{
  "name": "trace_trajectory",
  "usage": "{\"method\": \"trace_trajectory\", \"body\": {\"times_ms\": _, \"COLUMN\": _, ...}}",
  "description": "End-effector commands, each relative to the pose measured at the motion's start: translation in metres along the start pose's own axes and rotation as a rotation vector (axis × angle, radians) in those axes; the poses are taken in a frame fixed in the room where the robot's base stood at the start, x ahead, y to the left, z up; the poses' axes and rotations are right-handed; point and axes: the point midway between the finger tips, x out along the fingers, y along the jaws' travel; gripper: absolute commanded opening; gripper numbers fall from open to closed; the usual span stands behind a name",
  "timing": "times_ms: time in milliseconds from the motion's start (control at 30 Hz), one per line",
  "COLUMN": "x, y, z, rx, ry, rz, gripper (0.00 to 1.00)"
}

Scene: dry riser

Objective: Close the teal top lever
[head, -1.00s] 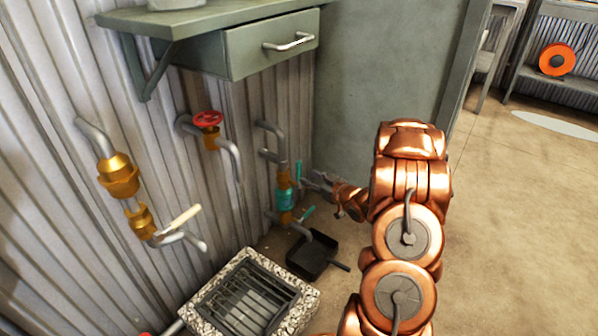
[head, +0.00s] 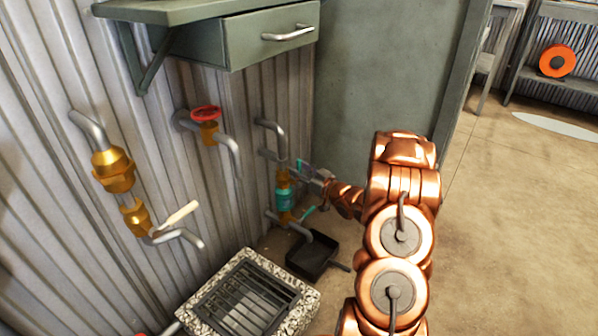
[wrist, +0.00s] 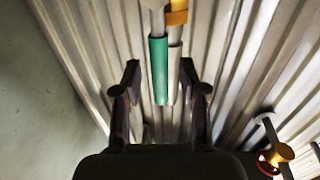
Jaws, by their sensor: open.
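The teal top lever (head: 303,165) sits on the upper part of the rightmost pipe, above a teal pipe body (head: 284,199). In the wrist view the teal lever (wrist: 158,68) lies lengthwise between the two dark fingers. My gripper (wrist: 160,82) is open, with a visible gap on each side of the lever; contact cannot be made out. In the head view my gripper (head: 315,180) is small, right beside the lever and partly overlapping it. A second, lower teal lever (head: 307,213) is below, near the pipe's outlet.
A black pan (head: 312,257) sits on the floor under the pipe. A stone-rimmed drain grate (head: 206,318) is to its left. A red handwheel (head: 207,112) and a pale-handled valve (head: 178,216) are further left. A drawer (head: 270,38) overhangs the pipes. Open floor is right.

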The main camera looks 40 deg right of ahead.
Motion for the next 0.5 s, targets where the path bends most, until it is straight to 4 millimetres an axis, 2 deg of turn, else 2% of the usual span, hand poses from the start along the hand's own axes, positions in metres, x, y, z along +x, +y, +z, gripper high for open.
{"method": "trace_trajectory", "body": {"times_ms": 167, "x": 0.0091, "y": 0.0, "z": -0.0002, "rx": 0.001, "ry": 0.002, "rz": 0.0, "gripper": 0.42}}
{"method": "trace_trajectory", "body": {"times_ms": 467, "x": 0.0103, "y": 0.0001, "z": -0.001, "rx": 0.001, "ry": 0.002, "rz": 0.0, "gripper": 0.42}}
{"method": "trace_trajectory", "body": {"times_ms": 500, "x": 0.0103, "y": 0.0001, "z": -0.001, "rx": 0.0, "ry": 0.002, "rz": 0.0, "gripper": 0.38}}
